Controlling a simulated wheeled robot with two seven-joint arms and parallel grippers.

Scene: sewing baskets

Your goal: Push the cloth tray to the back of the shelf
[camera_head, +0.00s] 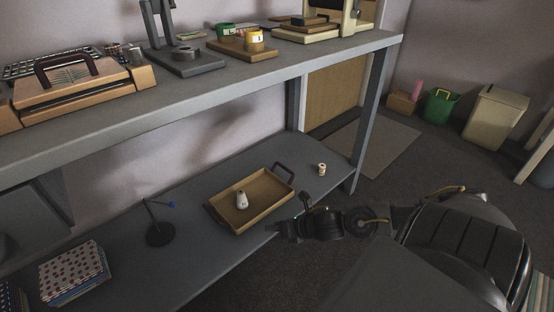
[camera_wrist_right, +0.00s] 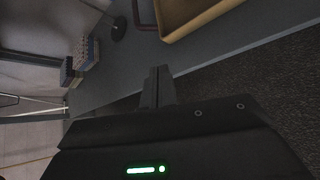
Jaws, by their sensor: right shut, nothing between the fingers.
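The cloth tray (camera_head: 262,214) is a shallow wooden tray with dark handles at its ends. It sits on the grey lower shelf (camera_head: 205,216), near the front edge, with a white cone-shaped spool (camera_head: 242,200) standing in it. Part of the tray and one handle show in the right wrist view (camera_wrist_right: 196,26). My right gripper (camera_head: 272,227) is shut and empty, just in front of the tray's front side, close to the shelf edge. I cannot tell whether it touches the tray. Its shut fingers (camera_wrist_right: 158,75) show in the right wrist view. My left gripper is not in view.
A small spool (camera_head: 322,169) stands right of the tray. A black stand (camera_head: 160,233) and a stack of patterned fabric (camera_head: 75,273) are to its left. Bare shelf lies behind the tray. The upper shelf (camera_head: 215,82) overhangs, and a post (camera_head: 370,120) stands at right.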

